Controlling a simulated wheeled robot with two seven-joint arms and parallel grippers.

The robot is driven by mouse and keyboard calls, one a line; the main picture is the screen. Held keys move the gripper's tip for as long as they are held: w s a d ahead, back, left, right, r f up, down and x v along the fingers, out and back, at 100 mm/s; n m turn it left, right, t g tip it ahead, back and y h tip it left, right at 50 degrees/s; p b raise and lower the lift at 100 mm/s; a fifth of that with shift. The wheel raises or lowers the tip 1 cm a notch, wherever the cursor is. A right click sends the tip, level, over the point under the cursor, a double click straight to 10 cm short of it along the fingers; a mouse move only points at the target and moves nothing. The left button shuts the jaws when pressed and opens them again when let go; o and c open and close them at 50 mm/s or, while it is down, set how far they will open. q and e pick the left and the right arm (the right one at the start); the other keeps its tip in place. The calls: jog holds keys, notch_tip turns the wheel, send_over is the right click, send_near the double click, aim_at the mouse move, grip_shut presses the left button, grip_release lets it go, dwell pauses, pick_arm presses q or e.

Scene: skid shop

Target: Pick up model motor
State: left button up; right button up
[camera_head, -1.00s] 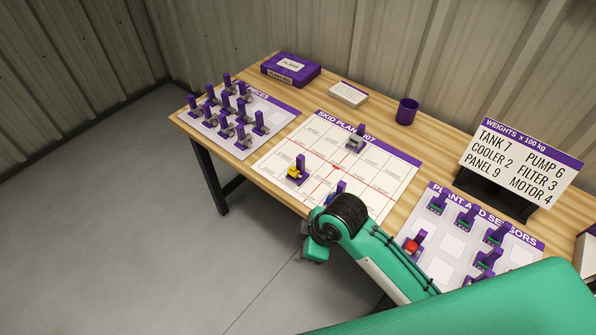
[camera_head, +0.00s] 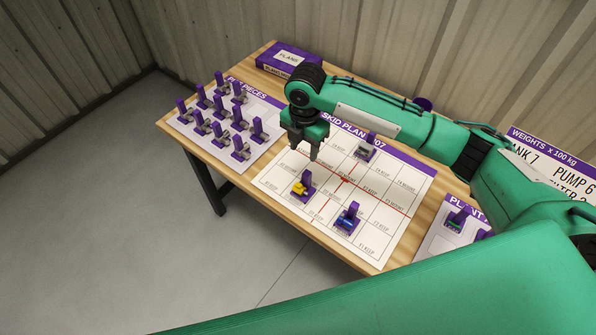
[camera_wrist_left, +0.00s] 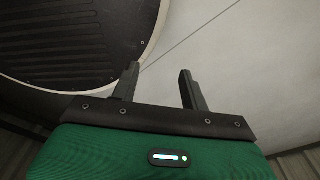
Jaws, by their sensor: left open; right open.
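Three model pieces with purple upright tabs stand on the white skid plan sheet (camera_head: 395,200): a yellow one (camera_head: 300,188), a blue one (camera_head: 346,220) and a grey one (camera_head: 364,150). No label shows which piece is the motor. My right gripper (camera_head: 304,152) is open and empty, pointing down above the plan's back left edge, behind the yellow piece and left of the grey one. My left gripper (camera_wrist_left: 160,88) shows in the left wrist view, open with nothing between its fingers.
A sheet of several grey pieces with purple tabs (camera_head: 262,150) lies at the left of the wooden table. A purple box (camera_head: 285,62) stands behind it. The weights sign (camera_head: 545,155) and plant sheet (camera_head: 432,240) at the right are partly hidden by my right arm.

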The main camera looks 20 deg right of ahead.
jog(key=p, duration=0.2)
send_over(306, 174)
jog(key=f, duration=0.7)
jog(key=shift+a, duration=0.25)
jog(key=shift+f, duration=0.3)
jog(key=shift+d+f+p, duration=0.1)
jog(key=shift+f+p, duration=0.3)
jog(key=shift+f, duration=0.05)
jog(key=f, duration=0.1)
jog(key=f+p, duration=0.1)
jog(key=f, duration=0.1)
jog(key=shift+d+f+p, duration=0.25)
jog(key=shift+p, duration=0.1)
jog(key=shift+f, duration=0.55)
grip_shut()
pick_arm(q)
jog(key=r, duration=0.1)
jog(key=s+r, duration=0.1)
jog(key=r, duration=0.1)
jog(key=s+r, duration=0.1)
jog(key=shift+r, duration=0.3)
